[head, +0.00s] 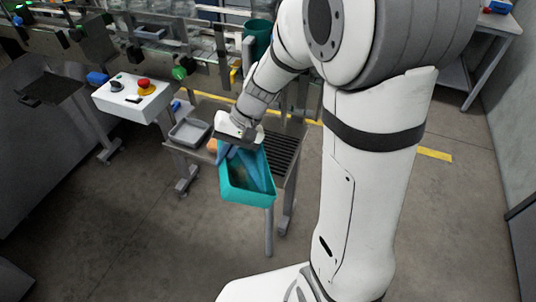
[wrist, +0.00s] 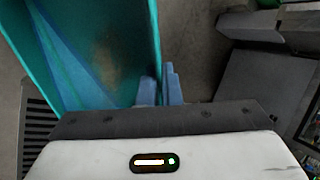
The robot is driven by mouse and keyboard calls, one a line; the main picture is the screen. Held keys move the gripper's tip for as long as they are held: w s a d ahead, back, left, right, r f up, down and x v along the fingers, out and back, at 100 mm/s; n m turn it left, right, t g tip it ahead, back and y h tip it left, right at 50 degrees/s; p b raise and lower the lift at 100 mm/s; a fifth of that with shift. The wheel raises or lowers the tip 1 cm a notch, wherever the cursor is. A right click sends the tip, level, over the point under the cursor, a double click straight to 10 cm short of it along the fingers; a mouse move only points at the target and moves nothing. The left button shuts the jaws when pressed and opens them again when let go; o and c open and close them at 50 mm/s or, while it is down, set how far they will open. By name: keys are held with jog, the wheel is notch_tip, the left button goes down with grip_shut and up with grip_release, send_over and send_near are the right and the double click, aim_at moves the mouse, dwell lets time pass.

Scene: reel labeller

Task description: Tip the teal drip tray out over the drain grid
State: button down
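The teal drip tray (head: 246,197) is in the head view at the front of the bench, partly beyond its front edge. My gripper (head: 226,150) is at the tray's back left. In the wrist view the blue fingers (wrist: 158,88) stand on either side of the teal tray's wall (wrist: 155,35), closed on it. Inside the tray are a blue area and a brownish patch; I cannot tell what they are. The drain grid (head: 284,155), dark and slatted, lies right of the tray; slats also show in the wrist view (wrist: 37,135).
A grey tray (head: 188,133) sits on the bench left of my gripper, with an orange item (head: 212,145) beside it. A control box (head: 133,98) with a red button stands further left. Machinery lines the back. The floor in front is clear.

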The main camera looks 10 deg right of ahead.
jog(key=shift+w+d+r+y+b, duration=0.1)
jog(key=shift+d+y+b, duration=0.1)
jog(key=shift+y+b, duration=0.15)
jog(key=shift+d+r+y, duration=0.35)
jog(key=shift+r, duration=0.2)
jog(key=shift+a, duration=0.1)
jog(key=shift+w+d+r+g+y+b, duration=0.15)
jog(key=shift+d+r+g+y+b, duration=0.15)
jog(key=shift+d+y+b, duration=0.25)
jog(key=shift+r, duration=0.3)
